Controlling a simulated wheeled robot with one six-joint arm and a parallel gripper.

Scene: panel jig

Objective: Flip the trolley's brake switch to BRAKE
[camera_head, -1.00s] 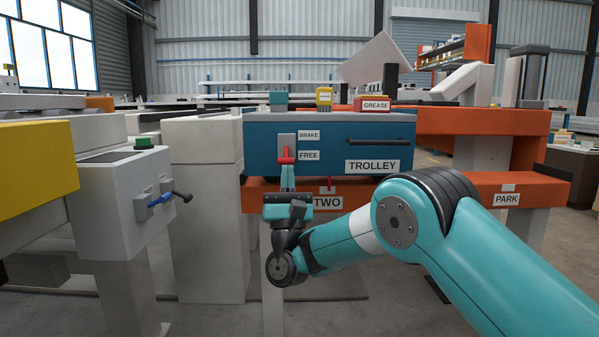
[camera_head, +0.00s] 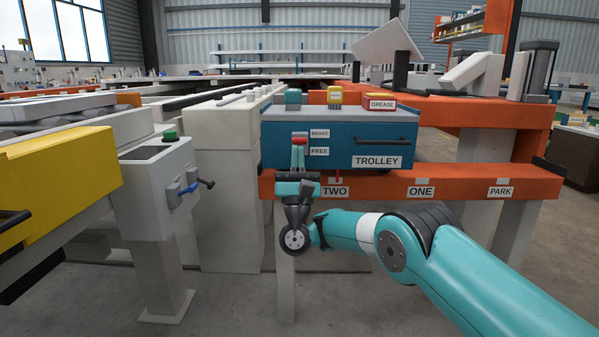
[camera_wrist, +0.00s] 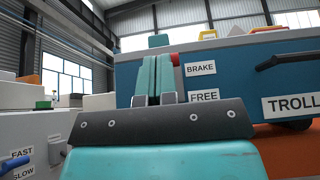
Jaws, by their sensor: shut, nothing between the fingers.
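The blue trolley (camera_head: 340,150) stands on the orange frame, with its TROLLEY label (camera_head: 376,162) on the front. Its brake switch has a red handle (camera_head: 299,140), level with the BRAKE label (camera_head: 320,133) and above the FREE label (camera_head: 319,151). My gripper (camera_head: 297,158) points upward in front of the switch, just below the handle, and partly hides the switch plate. In the wrist view its fingers (camera_wrist: 153,76) are closed together and empty. A bit of the red handle (camera_wrist: 175,60) shows just behind their right side, near the BRAKE label; I cannot tell whether they touch.
The orange rail (camera_head: 455,183) below the trolley carries TWO, ONE and PARK labels. A grey control box (camera_head: 155,190) with a blue lever stands to the left, beside a yellow panel (camera_head: 62,180). Small items, including a red GREASE box (camera_head: 381,103), sit on the trolley top.

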